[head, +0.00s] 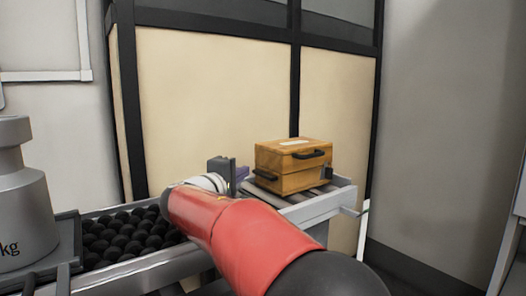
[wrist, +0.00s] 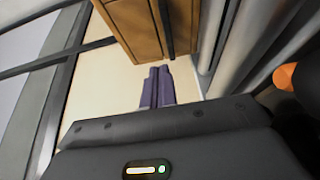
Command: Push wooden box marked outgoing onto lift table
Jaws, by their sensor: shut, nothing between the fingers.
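The wooden box (head: 292,165) has black handles and a white label on its lid, too small to read. It sits upright on a grey roller surface (head: 315,206) at the right end of the table line. I cannot tell whether that surface is the lift table. My gripper (head: 242,174) is at the box's left side, its purple fingers pointing toward it. In the wrist view the fingers (wrist: 157,70) are shut together and empty, with their tips close to the box (wrist: 135,28). I cannot tell whether they touch it. My arm hides part of the table.
A bed of black balls (head: 118,236) in a grey frame lies left of the rollers. A large grey weight marked kg (head: 22,200) stands at the far left. A beige panelled wall with black posts (head: 215,105) rises behind. Floor lies beyond the roller surface's right end.

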